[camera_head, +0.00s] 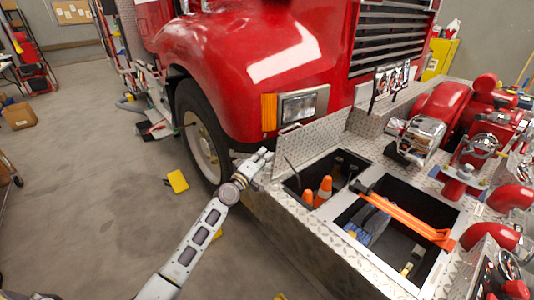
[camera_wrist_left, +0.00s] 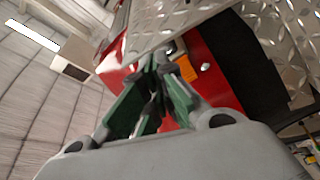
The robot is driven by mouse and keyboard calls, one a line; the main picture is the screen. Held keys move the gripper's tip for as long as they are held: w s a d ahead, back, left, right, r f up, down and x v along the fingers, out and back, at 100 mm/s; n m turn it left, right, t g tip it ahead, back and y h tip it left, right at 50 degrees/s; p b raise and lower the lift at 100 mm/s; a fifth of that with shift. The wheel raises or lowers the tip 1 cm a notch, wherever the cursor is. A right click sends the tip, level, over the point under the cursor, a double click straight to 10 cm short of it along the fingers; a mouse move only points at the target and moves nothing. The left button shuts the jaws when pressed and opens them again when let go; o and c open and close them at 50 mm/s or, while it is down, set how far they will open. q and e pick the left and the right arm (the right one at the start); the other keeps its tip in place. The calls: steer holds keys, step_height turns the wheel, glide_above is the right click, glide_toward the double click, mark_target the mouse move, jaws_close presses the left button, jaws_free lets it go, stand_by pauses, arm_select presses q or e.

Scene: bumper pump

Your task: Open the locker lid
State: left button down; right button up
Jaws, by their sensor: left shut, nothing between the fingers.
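The locker lid (camera_head: 314,138) is a silver diamond-plate panel on the truck's front bumper. It stands raised along the back edge of the locker (camera_head: 292,184), whose opening is uncovered. Two orange cones (camera_head: 324,190) show inside. My left gripper (camera_head: 264,156) is at the left end of the bumper, just left of the lid, with its fingers together and empty. In the left wrist view its green-and-dark fingers (camera_wrist_left: 152,85) are close below a diamond-plate panel (camera_wrist_left: 190,25). I cannot tell whether they touch it. My right gripper is not in view.
A second open compartment (camera_head: 449,225) with an orange bar (camera_head: 405,215) across it lies to the right. Red pump parts (camera_head: 455,105) stand behind it. The red truck's fender (camera_head: 235,65) and wheel (camera_head: 200,140) are close behind my left gripper. The floor (camera_head: 90,190) at left is mostly clear.

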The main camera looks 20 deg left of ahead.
arm_select(q)
steer(key=v, duration=0.6)
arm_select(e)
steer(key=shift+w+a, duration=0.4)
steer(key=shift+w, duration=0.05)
arm_select(q)
steer(key=shift+w, duration=0.1)
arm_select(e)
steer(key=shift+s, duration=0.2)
